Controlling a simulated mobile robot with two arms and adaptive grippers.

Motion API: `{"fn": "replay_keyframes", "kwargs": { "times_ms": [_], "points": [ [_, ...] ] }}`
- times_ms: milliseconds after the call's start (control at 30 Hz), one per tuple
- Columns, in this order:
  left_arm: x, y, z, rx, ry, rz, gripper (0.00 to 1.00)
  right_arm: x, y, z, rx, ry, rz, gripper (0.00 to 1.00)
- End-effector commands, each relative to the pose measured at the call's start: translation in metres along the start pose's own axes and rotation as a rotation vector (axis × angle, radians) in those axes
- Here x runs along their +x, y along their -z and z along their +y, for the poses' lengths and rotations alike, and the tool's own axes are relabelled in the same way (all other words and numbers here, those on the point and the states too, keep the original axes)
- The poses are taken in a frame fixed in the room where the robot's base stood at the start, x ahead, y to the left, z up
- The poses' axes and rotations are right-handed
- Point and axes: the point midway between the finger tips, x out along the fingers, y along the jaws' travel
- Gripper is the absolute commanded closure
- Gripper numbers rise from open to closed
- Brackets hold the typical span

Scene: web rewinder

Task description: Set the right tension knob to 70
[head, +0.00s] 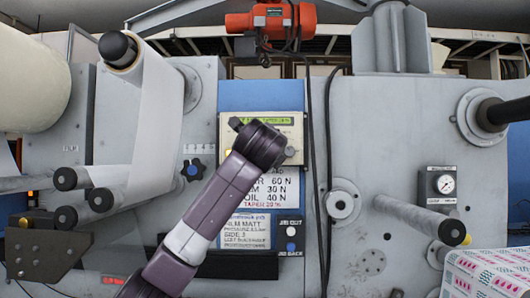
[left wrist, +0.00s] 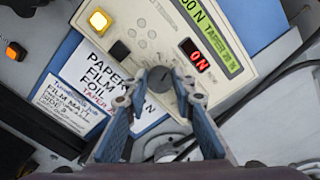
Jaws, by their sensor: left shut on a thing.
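In the left wrist view, a grey round knob (left wrist: 159,79) sits on the front of a cream control panel (left wrist: 140,20). My left gripper (left wrist: 160,84) has its two fingertips on either side of the knob and is shut on it. A red display (left wrist: 197,56) beside the knob appears to read 0 N. A green display (left wrist: 212,28) above shows a value ending in 0 N and a taper line, cut by the frame edge. In the head view, my left arm covers the knob and much of the panel (head: 291,127). My right gripper is not in view.
Below the panel hangs a white card (head: 283,187) listing paper 60 N, film 30 N, foil 40 N. A jog switch box (head: 290,235) is lower right. A dark cable (head: 311,130) hangs beside the panel. Rollers (head: 125,60) stand left; a gauge (head: 444,184) is right.

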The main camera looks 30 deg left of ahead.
Motion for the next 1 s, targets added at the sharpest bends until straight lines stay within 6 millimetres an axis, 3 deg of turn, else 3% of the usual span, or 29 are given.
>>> {"fn": "replay_keyframes", "kwargs": {
  "times_ms": [600,1000],
  "points": [
    [0.0005,0.0005,0.0001,0.542,-0.002,0.0,1.0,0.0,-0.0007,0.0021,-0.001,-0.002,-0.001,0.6],
    [0.0006,0.001,0.0,0.71,-0.002,0.002,1.0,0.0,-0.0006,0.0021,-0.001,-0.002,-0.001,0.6]
  ]
}}
